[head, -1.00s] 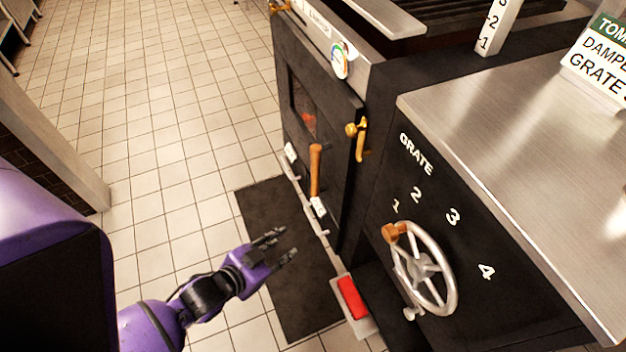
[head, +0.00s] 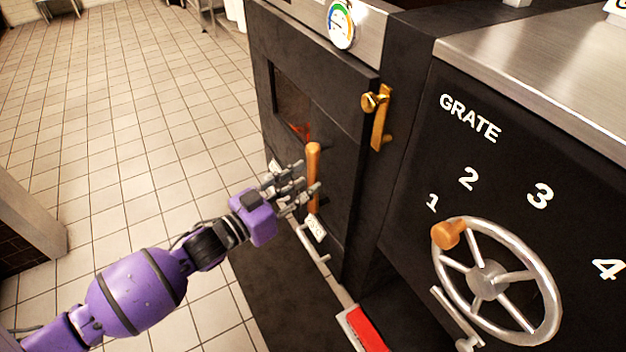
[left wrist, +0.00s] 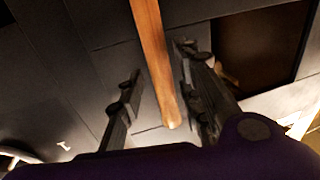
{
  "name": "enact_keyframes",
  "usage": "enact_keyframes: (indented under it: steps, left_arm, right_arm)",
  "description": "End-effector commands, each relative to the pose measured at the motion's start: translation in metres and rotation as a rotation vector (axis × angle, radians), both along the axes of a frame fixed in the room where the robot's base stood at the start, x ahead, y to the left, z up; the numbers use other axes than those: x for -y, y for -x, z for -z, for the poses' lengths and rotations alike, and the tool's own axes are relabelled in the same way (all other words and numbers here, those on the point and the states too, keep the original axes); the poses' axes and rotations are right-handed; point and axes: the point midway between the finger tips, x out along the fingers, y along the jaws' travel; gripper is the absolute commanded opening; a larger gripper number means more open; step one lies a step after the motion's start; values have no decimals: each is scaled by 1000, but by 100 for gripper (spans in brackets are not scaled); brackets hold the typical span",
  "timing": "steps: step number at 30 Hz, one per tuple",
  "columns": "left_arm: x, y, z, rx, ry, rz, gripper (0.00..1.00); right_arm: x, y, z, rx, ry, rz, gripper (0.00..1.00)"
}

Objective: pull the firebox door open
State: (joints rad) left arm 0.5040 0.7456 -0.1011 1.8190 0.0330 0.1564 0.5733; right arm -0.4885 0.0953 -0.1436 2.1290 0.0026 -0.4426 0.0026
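The black firebox door (head: 335,120) has a dark window with an orange glow and looks shut. Its upright wooden handle (head: 313,165) is on the door's front face; it also shows in the left wrist view (left wrist: 152,55). A brass latch (head: 380,110) is at the door's right edge. My left gripper (head: 305,187) is at the lower part of the handle. In the left wrist view the fingers (left wrist: 160,95) are apart, with the handle between them and a gap on the left side. My right gripper is not in view.
Right of the door is a grate handwheel (head: 490,280) with a wooden knob, on a black panel numbered 1 to 4. A red pedal (head: 365,330) and a metal rod (head: 318,255) sit low near the door. The tiled floor (head: 150,120) at left is clear.

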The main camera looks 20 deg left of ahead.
Motion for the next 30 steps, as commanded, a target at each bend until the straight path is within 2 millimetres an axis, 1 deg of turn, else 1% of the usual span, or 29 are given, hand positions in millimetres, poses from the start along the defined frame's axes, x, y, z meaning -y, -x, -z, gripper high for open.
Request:
enact_keyframes:
  steps: [1, 6, 10, 17, 20, 24, 25, 30]
  left_arm:
    - [5, -8, 2, 1, 0, 1, 33]
    - [13, -25, 2, 0, -1, 0, 33]
    - [15, -31, 2, -2, -2, -1, 33]
    - [16, -31, 1, -2, -2, -1, 33]
    - [16, -31, 1, -2, -2, -1, 21]
    - [16, -31, 1, -2, -2, -1, 2]
    - [16, -31, 1, -2, -2, -1, 0]
    - [16, -31, 1, -2, -2, -1, 0]
  right_arm:
    - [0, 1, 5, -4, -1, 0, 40]
    - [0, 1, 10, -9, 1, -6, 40]
    - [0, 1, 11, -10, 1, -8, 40]
    - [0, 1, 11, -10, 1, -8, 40]
    - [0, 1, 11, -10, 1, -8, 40]
    - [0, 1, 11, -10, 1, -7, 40]
    - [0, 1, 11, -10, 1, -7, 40]
    - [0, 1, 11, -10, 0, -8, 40]
